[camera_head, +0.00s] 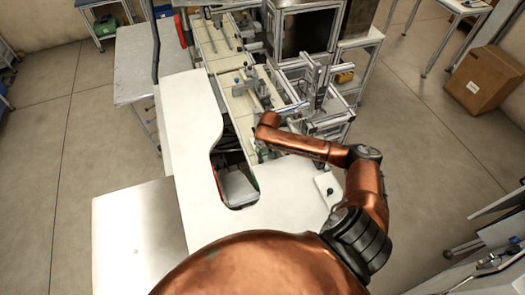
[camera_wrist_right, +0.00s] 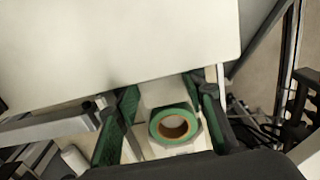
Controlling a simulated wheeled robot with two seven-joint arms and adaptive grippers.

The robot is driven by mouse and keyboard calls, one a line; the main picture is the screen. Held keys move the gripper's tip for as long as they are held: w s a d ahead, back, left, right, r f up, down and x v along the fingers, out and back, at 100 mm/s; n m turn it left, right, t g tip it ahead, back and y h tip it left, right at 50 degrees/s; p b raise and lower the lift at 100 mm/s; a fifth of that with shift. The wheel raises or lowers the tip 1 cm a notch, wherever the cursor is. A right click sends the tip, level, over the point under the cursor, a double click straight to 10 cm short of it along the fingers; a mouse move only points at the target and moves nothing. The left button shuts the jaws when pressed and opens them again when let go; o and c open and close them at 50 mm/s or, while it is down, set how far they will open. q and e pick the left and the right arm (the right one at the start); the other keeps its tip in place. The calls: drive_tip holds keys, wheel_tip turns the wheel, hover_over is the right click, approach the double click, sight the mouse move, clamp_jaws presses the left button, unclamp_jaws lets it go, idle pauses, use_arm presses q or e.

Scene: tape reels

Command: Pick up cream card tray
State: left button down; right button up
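A pale cream card tray (camera_wrist_right: 160,92) shows in the right wrist view between my right gripper's fingers. A green tape reel (camera_wrist_right: 156,130) with a brown core lies on it. My right gripper (camera_wrist_right: 165,88) has its two green-padded fingers apart, one on each side of the tray and reel. I cannot tell whether the fingers touch the tray. In the head view my right gripper (camera_head: 262,150) is low over the conveyor line, mostly hidden under its own arm, and the tray cannot be made out there. My left gripper is not in view.
A white curved worktop (camera_head: 185,125) lies beside the conveyor (camera_head: 243,105); in the wrist view a pale panel (camera_wrist_right: 110,40) fills the top. Metal-framed equipment (camera_head: 318,90) stands right of the line. A cardboard box (camera_head: 484,80) sits far right. Floor is open on the right.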

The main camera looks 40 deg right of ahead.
drive_tip(key=c, duration=0.7)
drive_tip(key=shift+c, duration=0.2)
